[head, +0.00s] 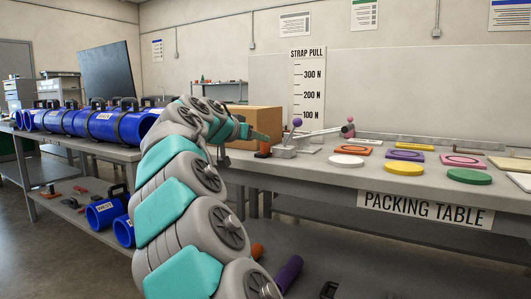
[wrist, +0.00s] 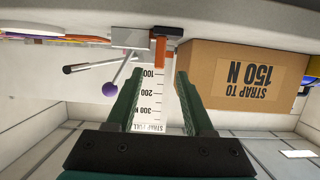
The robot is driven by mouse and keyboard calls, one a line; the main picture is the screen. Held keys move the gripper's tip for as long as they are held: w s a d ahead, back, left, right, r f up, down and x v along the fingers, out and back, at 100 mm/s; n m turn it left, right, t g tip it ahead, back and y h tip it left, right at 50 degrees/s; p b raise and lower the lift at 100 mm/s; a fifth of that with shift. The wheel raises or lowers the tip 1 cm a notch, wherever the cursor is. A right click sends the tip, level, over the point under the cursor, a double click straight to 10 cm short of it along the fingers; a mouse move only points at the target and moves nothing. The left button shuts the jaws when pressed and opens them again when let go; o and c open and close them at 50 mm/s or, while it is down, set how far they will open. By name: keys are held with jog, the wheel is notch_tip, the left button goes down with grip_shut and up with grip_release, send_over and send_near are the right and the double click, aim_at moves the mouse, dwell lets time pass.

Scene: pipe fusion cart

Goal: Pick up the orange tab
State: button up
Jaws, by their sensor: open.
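The orange tab (head: 263,148) stands at the front edge of the packing table (head: 330,170), beside a cardboard box. In the wrist view, which looks upside down, the orange tab (wrist: 160,52) is a short upright strip joined to a black piece. My gripper (wrist: 160,73) is open, with its two dark green fingers apart and nothing between them. The tab lies beyond the fingertips, roughly in line with the gap. In the head view my gripper (head: 259,136) is near the tab; I cannot tell the exact distance.
The cardboard box (wrist: 244,77) is close to the right finger in the wrist view. A metal lever with a purple ball (wrist: 109,89) is on the other side. Coloured discs, such as a green one (head: 469,177), lie farther right. Blue pipes (head: 110,124) fill the left bench.

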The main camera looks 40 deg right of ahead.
aim_at(263, 147)
jog(key=x, duration=0.6)
jog(key=shift+d, duration=0.1)
grip_shut()
dwell(0.3)
jog(key=shift+r, duration=0.1)
